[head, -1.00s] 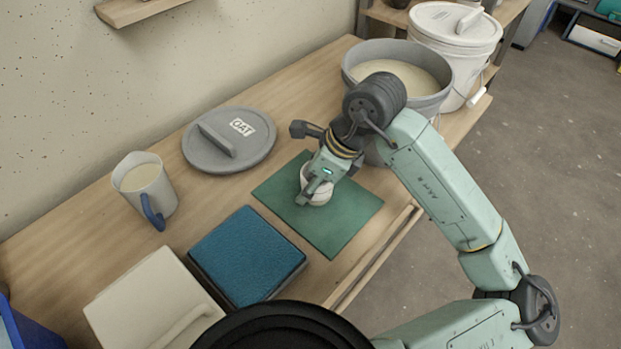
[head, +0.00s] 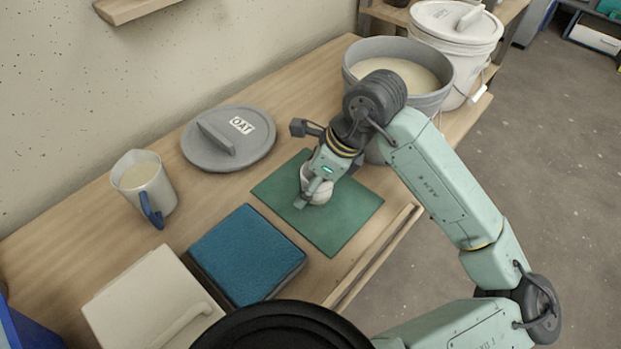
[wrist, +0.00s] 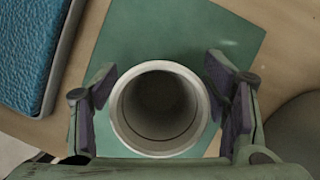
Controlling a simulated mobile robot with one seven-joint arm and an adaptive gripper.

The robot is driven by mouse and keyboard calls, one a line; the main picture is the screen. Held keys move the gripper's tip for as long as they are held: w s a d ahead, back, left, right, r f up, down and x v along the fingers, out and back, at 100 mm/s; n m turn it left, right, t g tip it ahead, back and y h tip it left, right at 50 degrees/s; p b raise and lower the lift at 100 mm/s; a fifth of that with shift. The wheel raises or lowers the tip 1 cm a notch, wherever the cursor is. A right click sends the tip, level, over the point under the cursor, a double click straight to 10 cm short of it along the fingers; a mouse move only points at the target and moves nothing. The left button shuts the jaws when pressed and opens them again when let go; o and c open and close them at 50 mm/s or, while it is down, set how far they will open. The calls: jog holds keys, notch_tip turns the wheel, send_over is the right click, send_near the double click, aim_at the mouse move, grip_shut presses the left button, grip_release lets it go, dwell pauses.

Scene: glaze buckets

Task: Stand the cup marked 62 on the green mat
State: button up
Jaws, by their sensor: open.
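A white cup (head: 318,191) stands upright on the green mat (head: 345,222). In the wrist view the cup (wrist: 159,150) is seen from above and looks empty inside, with the green mat (wrist: 180,30) around it. No number on the cup can be read from here. My gripper (head: 313,192) is over the cup, with one finger on either side of it. In the wrist view my gripper (wrist: 162,95) is open, with a gap showing between the cup wall and the pads. In the head view the gripper hides part of the cup.
A blue pad (head: 247,255) lies left of the mat. A grey lid marked OAT (head: 245,148) and a pitcher (head: 145,185) stand behind. A grey bucket of pale liquid (head: 445,92) stands close behind my arm. The mat's front part is clear.

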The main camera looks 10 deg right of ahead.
jog(key=v, duration=1.2)
jog(key=shift+b, duration=0.3)
jog(key=shift+r, duration=0.15)
